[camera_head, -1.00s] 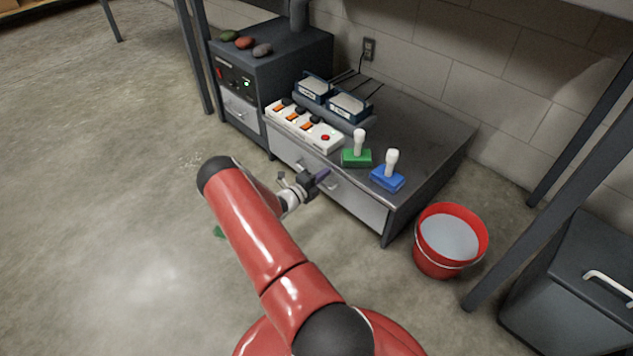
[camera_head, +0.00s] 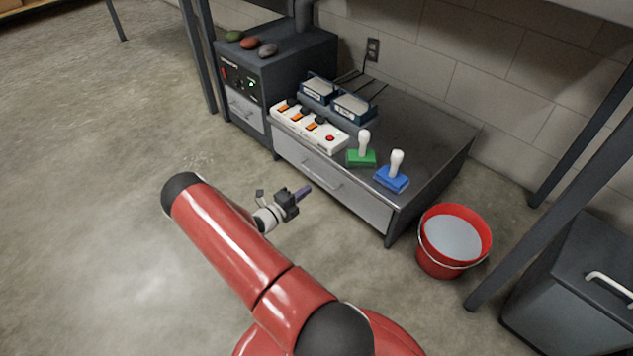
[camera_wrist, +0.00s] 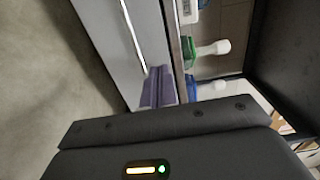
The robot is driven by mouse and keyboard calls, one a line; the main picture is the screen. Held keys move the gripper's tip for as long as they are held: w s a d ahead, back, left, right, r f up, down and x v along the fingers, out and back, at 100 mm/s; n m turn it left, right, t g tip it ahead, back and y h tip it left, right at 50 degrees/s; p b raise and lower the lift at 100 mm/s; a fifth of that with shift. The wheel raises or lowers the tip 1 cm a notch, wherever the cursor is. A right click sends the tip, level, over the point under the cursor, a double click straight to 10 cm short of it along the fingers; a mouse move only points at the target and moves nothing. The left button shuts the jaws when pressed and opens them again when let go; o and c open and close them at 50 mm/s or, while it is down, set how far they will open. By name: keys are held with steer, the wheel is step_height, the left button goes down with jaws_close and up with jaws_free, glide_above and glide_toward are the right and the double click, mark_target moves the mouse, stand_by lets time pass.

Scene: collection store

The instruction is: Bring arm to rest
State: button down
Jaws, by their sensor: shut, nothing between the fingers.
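My red arm reaches forward from the bottom of the head view. My gripper (camera_head: 304,191) is over the open floor in front of the low cabinet, apart from the drawer front. Its purple fingers are together and hold nothing. In the wrist view the purple fingers (camera_wrist: 158,88) show before the pale drawer front (camera_wrist: 103,40). The drawer (camera_head: 340,188) looks shut, with a bar handle.
On the cabinet top (camera_head: 432,130) stand a white switch strip (camera_head: 308,128), a green-based stamp (camera_head: 362,151), a blue-based stamp (camera_head: 394,173) and two dark boxes. A red bucket (camera_head: 436,262) stands on the floor at right. The floor at left is clear.

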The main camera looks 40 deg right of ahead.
steer(key=shift+a, duration=1.55)
steer(key=s+a+r+m+g+y+p, duration=0.1)
steer(key=s+a+r+m+y, duration=0.2)
steer(key=r+m, duration=0.5)
steer(key=s+a+r+m+g+y+p, duration=0.1)
steer(key=a+r+m+y, duration=0.4)
steer(key=r, duration=0.5)
steer(key=s+a+r+m+g+y+p, duration=0.15)
steer(key=a+r+m, duration=0.25)
steer(key=r+m, duration=0.5)
steer(key=s+a+r+m+t+y+p, duration=0.1)
steer(key=s+a+r+m+t+y, duration=0.3)
steer(key=s+a+r+m, duration=0.3)
steer(key=s+a+r+m+t+y+p, duration=0.2)
steer(key=s+a+r+m+t+y, duration=0.2)
steer(key=s+a+r, duration=0.4)
steer(key=a+r+m+t, duration=0.1)
steer(key=a+r+m, duration=0.1)
steer(key=a+r, duration=0.1)
steer(key=shift+a+r+m, duration=0.2)
steer(key=shift+r+m, duration=0.2)
steer(key=shift+r, duration=0.4)
steer(key=shift+s+t+y, duration=0.1)
steer(key=shift+t+y, duration=0.15)
